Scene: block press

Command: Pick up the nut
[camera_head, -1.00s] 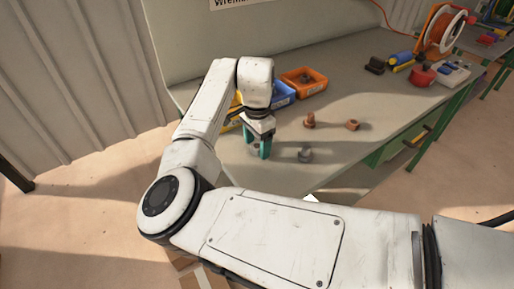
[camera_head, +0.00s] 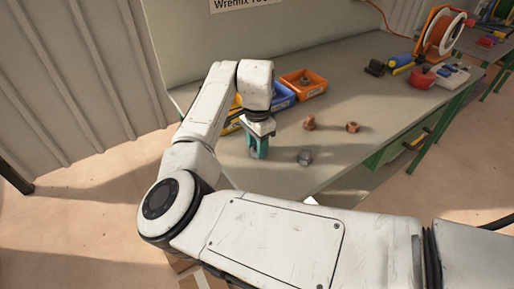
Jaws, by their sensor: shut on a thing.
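My gripper (camera_head: 258,152), with green fingers, points down at the left part of the grey workbench (camera_head: 395,125). Its fingers are shut on a small grey piece that shows only partly between them; it looks like a nut. The fingers hide much of it, and I cannot tell whether it is clear of the bench top. A grey bolt-like piece (camera_head: 304,157) lies to the right of the gripper. A copper-brown bolt-like piece (camera_head: 310,123) and a copper-brown nut (camera_head: 353,127) lie farther back to the right.
An orange bin (camera_head: 318,88) with a brown part inside and a blue bin (camera_head: 284,103) stand behind my gripper, with a yellow bin partly hidden by my arm. A cable reel (camera_head: 443,37) and tools fill the far right. The bench's front right is clear.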

